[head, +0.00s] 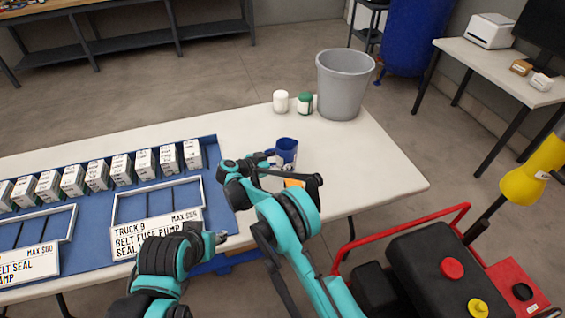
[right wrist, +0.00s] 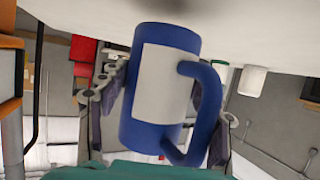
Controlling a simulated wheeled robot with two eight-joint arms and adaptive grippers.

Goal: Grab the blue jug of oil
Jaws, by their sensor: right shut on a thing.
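The blue jug (head: 287,147) stands on the white table near its right part, behind my right gripper in the head view. In the right wrist view the jug (right wrist: 165,85) fills the middle, with a blank white label and a blue handle on the right. My right gripper (head: 266,163) is at the jug. Its fingers lie on both sides of it in the right wrist view, shut on it. The gripper hides part of the jug in the head view. My left gripper (head: 215,239) is low over the table's front edge, away from the jug; its opening is unclear.
A grey bin (head: 343,85), a white container (head: 281,101) and a green-and-white container (head: 305,103) stand behind the jug. A blue mat (head: 222,205) with several labelled boxes and frames lies left. A red-and-black machine (head: 430,265) stands front right. Table right of the jug is clear.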

